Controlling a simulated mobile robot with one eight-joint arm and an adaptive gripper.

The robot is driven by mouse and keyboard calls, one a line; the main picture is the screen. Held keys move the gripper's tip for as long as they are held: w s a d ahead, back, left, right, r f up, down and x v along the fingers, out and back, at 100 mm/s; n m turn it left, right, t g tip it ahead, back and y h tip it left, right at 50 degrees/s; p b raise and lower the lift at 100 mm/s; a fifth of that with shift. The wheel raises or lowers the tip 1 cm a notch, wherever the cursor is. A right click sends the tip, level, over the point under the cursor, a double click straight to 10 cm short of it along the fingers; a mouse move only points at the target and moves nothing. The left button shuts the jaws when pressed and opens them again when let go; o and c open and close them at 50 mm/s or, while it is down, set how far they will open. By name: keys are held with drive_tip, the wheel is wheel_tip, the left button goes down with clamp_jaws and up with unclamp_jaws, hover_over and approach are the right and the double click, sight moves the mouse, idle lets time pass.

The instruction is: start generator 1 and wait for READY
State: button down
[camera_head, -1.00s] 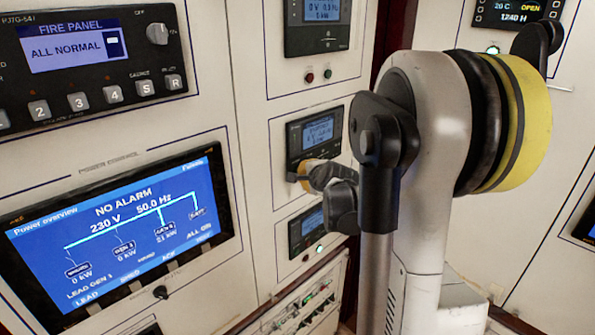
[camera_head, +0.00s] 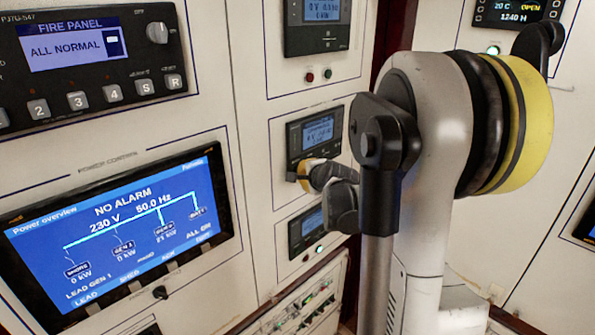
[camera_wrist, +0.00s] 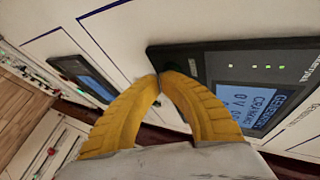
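The middle generator panel (camera_head: 318,132) is a dark unit with a blue screen, partly hidden in the head view by my gripper (camera_head: 302,176). In the wrist view its screen (camera_wrist: 252,104) is tilted and seems to read GENERATOR, CRANKING and 0 V. My gripper's two yellow fingers (camera_wrist: 160,78) meet at their tips, with nothing seen between them. The tips are at the panel's lower-left corner, at or very near its face. The button there is hidden, so I cannot tell contact. The power overview screen (camera_head: 120,232) shows NO ALARM, 230 V and 50.0 Hz.
A similar panel (camera_head: 318,20) is above, with red and green lamps below it. Another panel (camera_head: 306,230) with a lit green lamp is below. The fire panel (camera_head: 80,50) reads ALL NORMAL. My arm covers the middle right of the head view.

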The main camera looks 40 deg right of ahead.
drive_tip(key=shift+s, duration=0.65)
drive_tip(key=s, duration=0.5)
drive_tip(key=shift+d, duration=0.2)
idle(0.6)
drive_tip(key=s+a+f+n+g+y+b, duration=0.1)
drive_tip(key=s+a+f+n+y+b, duration=0.1)
drive_tip(key=a+f+n+b, duration=0.5)
drive_tip(key=s+a+f+n+y+b, duration=0.1)
drive_tip(key=a+f+n+b, duration=0.2)
drive_tip(key=a+f+b, duration=0.65)
drive_tip(key=s+a+f+n+g+y+b, duration=0.1)
drive_tip(key=s+a+f+n+g+b, duration=0.2)
drive_tip(key=s+a+f+n+b, duration=0.9)
drive_tip(key=s+a+f+b, duration=0.3)
drive_tip(key=a+f+b, duration=0.2)
drive_tip(key=a+f, duration=0.1)
drive_tip(key=shift+a+y+b, duration=0.25)
drive_tip(key=shift+y+b, duration=0.05)
drive_tip(key=shift+b, duration=0.1)
